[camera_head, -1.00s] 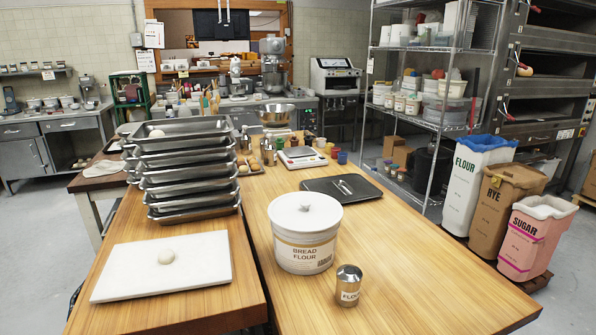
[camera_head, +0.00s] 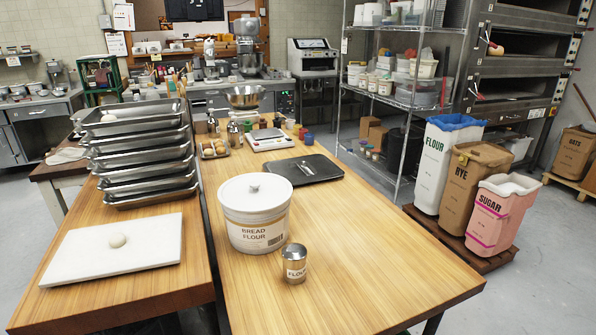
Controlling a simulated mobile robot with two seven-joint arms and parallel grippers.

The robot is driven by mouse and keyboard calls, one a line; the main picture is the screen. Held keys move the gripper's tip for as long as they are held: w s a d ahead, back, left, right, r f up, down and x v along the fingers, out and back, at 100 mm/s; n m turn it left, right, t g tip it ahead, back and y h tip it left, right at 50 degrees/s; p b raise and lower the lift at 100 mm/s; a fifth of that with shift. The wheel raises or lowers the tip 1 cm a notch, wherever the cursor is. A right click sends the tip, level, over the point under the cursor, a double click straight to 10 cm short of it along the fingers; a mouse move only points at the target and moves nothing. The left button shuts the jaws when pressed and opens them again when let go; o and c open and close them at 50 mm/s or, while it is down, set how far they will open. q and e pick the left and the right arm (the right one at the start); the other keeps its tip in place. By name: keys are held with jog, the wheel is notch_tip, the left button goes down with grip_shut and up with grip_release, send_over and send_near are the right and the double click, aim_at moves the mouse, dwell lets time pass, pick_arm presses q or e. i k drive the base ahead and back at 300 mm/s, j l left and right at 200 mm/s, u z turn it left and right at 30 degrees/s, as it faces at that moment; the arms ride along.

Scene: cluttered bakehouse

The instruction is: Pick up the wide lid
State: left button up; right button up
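A wide white round lid (camera_head: 254,190) with a small knob on top sits on the white bread flour tub (camera_head: 256,232). The tub stands upright on the wooden table, left of the table's middle. Neither of my grippers shows in the head view.
Stacked metal pans (camera_head: 143,160) and a white board with a dough ball (camera_head: 112,255) are at left. The table's right side is clear.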

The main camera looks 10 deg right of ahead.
aim_at(311, 169)
jog(key=l+u, duration=0.35)
jog(key=l, duration=0.5)
jog(key=k+l+u, duration=0.15)
jog(key=l+u, duration=0.15)
jog(key=l, duration=0.55)
jog(key=l+u, duration=0.15)
jog(key=l, duration=0.3)
jog(key=k+l+u, duration=0.2)
jog(key=l, duration=0.25)
jog(key=l+u, duration=0.15)
jog(key=l, duration=0.3)
jog(key=k+l+u, duration=0.15)
jog(key=l, duration=0.3)
jog(key=k+l+u, duration=0.2)
jog(key=l, duration=0.2)
jog(key=k+l+u, duration=0.15)
jog(key=l, duration=0.25)
jog(key=k+l+u, duration=0.2)
jog(key=l, duration=0.25)
jog(key=l+u, duration=0.2)
jog(key=l, duration=0.2)
jog(key=l+u, duration=0.4)
jog(key=l, duration=0.45)
jog(key=i+l+u, duration=0.1)
jog(key=l+u, duration=0.3)
jog(key=l, duration=0.45)
